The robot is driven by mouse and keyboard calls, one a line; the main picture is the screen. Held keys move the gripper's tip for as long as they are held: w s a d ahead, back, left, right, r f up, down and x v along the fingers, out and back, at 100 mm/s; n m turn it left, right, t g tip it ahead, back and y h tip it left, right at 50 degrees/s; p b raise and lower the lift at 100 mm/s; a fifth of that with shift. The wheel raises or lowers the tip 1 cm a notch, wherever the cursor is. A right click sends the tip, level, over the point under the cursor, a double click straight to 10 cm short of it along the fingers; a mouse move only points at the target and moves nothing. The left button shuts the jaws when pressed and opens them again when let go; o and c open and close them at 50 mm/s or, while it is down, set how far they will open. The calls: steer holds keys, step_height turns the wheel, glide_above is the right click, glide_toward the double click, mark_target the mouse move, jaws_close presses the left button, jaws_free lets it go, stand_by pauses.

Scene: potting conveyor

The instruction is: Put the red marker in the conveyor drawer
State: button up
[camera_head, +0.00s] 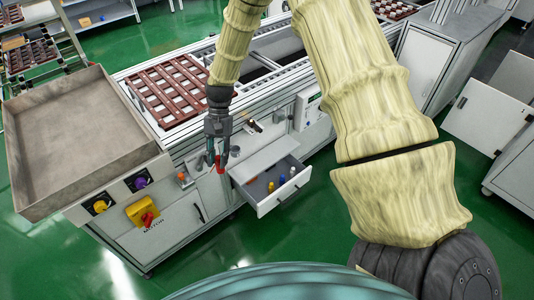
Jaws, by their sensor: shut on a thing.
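My gripper (217,160) points down beside the conveyor cabinet, left of the open drawer. It is shut on the red marker (219,168), which shows as a small red piece between the fingertips. Most of the marker is hidden by the fingers. The conveyor drawer (295,196) is pulled out, with its inside facing up. A few small items, blue, yellow and white, lie or stand in it. The gripper appears near the drawer's left back corner in the picture; its height above it I cannot tell.
A large grey tray (75,90) stands at the left. Brown slatted trays (165,88) lie on the conveyor. A yellow and red switch (142,213) and a purple button (140,183) sit on the cabinet front. An open cabinet door (487,117) is at the right. Green floor is free in front.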

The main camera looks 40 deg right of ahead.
steer(key=w+d+f+m+t+h+b, duration=0.1)
steer(key=d+f+m+t+b, duration=0.2)
steer(key=d+f+m+b, duration=0.5)
steer(key=w+d+f+m+t+h+b, duration=0.15)
steer(key=d+f+m+t+b, duration=0.25)
steer(key=f+m+b, duration=0.75)
steer(key=w+d+f+m+t+b, duration=0.25)
steer(key=d+f+m+b, duration=0.35)
steer(key=b, duration=0.8)
steer(key=shift+n+t, duration=0.35)
steer(key=shift+n, duration=0.2)
steer(key=f+b, duration=0.2)
steer(key=f, duration=0.4)
steer(key=f+b, duration=0.2)
steer(key=f, duration=0.4)
steer(key=f+b, duration=0.2)
steer(key=f, duration=0.4)
steer(key=shift+s+d+f+b, duration=0.1)
steer(key=shift+s+d+b, duration=0.2)
steer(key=shift+s, duration=0.1)
steer(key=o, duration=1)
